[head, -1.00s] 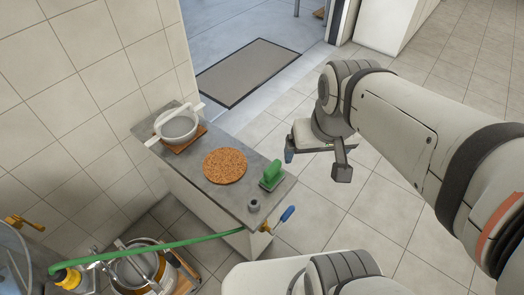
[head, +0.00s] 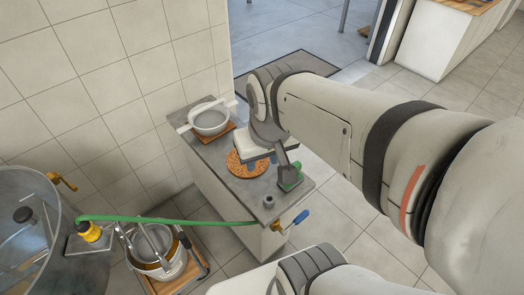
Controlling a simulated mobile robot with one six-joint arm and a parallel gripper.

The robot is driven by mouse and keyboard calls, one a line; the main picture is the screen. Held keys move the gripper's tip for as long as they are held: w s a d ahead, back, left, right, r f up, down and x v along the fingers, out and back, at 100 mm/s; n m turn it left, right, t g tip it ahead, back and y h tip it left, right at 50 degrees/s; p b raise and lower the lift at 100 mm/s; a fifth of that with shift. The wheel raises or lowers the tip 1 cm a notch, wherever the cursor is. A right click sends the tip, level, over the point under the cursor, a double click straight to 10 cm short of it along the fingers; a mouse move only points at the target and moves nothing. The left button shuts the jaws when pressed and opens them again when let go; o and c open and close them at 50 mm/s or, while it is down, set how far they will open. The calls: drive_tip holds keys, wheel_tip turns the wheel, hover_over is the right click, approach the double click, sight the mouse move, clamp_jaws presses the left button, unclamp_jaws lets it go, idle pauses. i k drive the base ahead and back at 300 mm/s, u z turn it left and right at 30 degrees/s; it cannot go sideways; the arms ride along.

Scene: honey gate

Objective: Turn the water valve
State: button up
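The water valve is a brass fitting (head: 275,226) with a blue lever (head: 301,217), on the front right end of the low grey-topped counter (head: 240,187). A green hose (head: 170,219) runs from near the valve leftward to a yellow connector (head: 89,232). The blue lever sticks out to the right and slightly up from the brass body. My gripper (head: 262,160) hangs over the counter, above and behind the valve, apart from it. My arm hides most of the gripper, and its fingers are not clear enough to tell open from shut.
On the counter are a white-handled strainer (head: 209,118), a cork mat (head: 236,164), a green-handled brush (head: 291,179) and a small grey cylinder (head: 272,200). A pot (head: 158,252) stands on a cart at lower left, beside a large clear tank (head: 25,225). Tiled floor right of the valve is open.

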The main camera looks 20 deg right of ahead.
sight(299, 218)
drive_tip(key=u, duration=1.7)
drive_tip(key=k, duration=2.25)
drive_tip(key=z, duration=1.45)
drive_tip(key=i, duration=1.5)
drive_tip(key=z, duration=0.05)
